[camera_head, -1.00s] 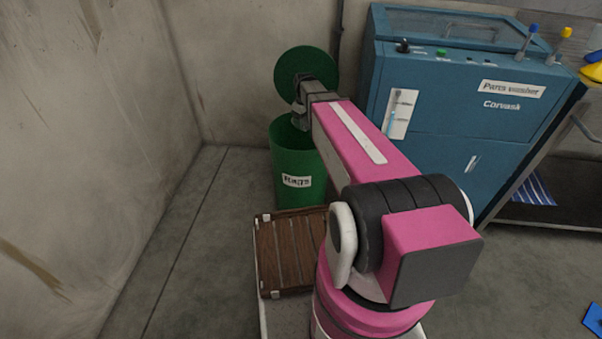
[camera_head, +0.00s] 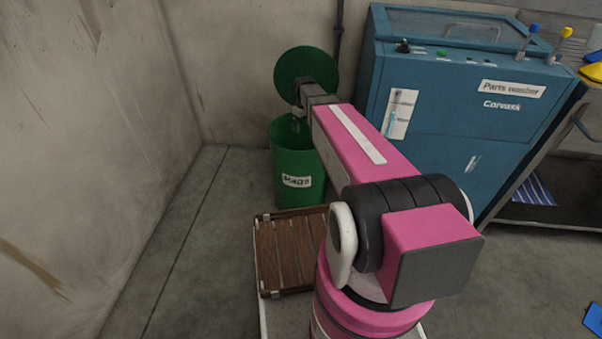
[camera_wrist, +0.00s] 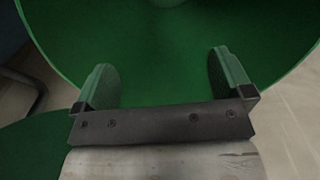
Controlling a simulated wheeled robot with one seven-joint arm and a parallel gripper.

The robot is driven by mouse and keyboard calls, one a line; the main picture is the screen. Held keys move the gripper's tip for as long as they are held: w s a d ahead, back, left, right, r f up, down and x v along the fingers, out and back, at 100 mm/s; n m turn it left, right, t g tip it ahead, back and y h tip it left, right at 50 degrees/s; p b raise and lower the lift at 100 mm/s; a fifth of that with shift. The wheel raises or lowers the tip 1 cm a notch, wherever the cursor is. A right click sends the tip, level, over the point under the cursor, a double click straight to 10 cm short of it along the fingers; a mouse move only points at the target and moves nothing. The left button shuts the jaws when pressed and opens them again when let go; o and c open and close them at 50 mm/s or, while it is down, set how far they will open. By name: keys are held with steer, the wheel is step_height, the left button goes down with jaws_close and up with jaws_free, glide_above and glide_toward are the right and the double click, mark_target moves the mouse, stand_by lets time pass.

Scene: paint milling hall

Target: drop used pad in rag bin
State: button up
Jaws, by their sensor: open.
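The rag bin (camera_head: 290,160) is a green round bin with a white label, standing on the floor by the back wall. Its round green lid (camera_head: 303,68) stands upright behind the opening. My gripper (camera_head: 299,121) is at the bin's mouth, partly hidden by my own wrist. In the wrist view my gripper (camera_wrist: 163,70) has its two green-faced fingers wide apart with nothing between them. No used pad shows in any view; the bottom of the bin is dark and plain.
A blue parts washer (camera_head: 450,120) stands close to the right of the bin. A brown slatted rack (camera_head: 285,262) is in front of the bin, beside my arm's base. A dark shelf (camera_head: 560,200) is at the right. The floor at left is clear.

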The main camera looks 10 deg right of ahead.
step_height(320, 180, up, 10)
steer(key=shift+r, duration=0.2)
stand_by(0.6)
